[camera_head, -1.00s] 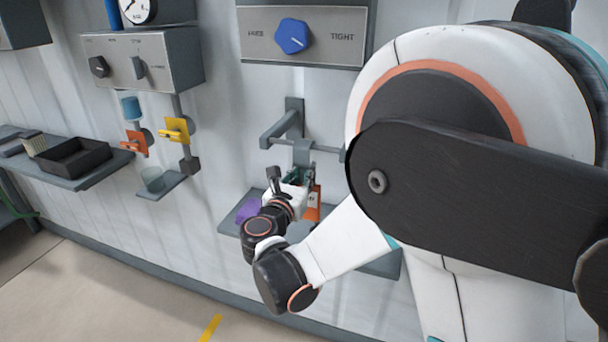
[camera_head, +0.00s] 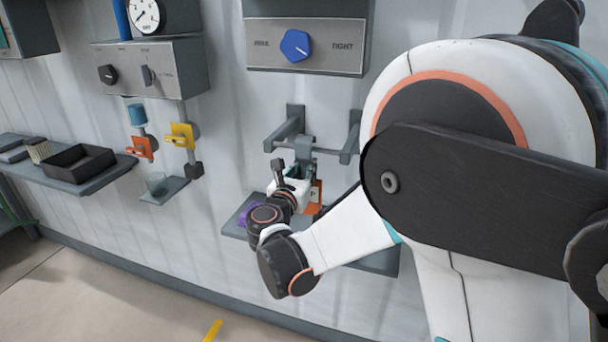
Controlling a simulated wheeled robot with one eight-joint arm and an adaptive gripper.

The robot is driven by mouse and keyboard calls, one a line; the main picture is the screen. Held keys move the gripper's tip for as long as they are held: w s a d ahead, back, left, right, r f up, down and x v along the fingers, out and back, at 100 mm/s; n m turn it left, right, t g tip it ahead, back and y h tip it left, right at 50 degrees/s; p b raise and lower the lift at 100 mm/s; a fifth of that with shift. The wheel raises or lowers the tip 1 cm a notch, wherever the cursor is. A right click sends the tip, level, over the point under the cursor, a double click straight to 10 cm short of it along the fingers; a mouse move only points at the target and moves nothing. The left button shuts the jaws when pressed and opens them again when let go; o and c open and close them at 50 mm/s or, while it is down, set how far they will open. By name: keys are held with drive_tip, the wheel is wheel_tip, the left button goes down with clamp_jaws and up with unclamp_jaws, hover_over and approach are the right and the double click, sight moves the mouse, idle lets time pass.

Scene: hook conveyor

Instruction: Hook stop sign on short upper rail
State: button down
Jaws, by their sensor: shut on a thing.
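The short upper rail (camera_head: 328,151) is a thin grey bar between two grey wall brackets, below the panel with the blue knob. My gripper (camera_head: 297,178) is just below and in front of it, small and partly hidden by its own wrist. It is shut on a grey hook piece (camera_head: 305,147), whose top overlaps the rail in the picture. I cannot tell whether the hook is over the bar or in front of it. An orange plate (camera_head: 315,196) shows just right of my gripper, mostly hidden; I cannot make out a stop sign's face or whether the plate joins the hook.
A grey shelf (camera_head: 378,262) lies below the rail, with a purple object (camera_head: 246,215) mostly behind my wrist. The knob panel (camera_head: 305,45) is above. At left are yellow (camera_head: 181,136) and orange (camera_head: 140,147) wall pieces and a black tray (camera_head: 78,163). My arm covers the right side.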

drive_tip(key=shift+s+a+r+p, duration=0.1)
drive_tip(key=shift+s+r+p, duration=0.15)
drive_tip(key=shift+r, duration=0.25)
drive_tip(key=shift+s+a+r+p, duration=0.1)
drive_tip(key=shift+s+r+p, duration=0.05)
drive_tip(key=shift+r+p, duration=0.25)
drive_tip(key=shift+s, duration=0.2)
drive_tip(key=shift+v, duration=1.9)
drive_tip(key=v, duration=0.9)
drive_tip(key=shift+s+a+b, duration=0.15)
drive_tip(key=shift+s+b, duration=0.15)
drive_tip(key=shift+s, duration=0.05)
drive_tip(key=shift+r, duration=0.1)
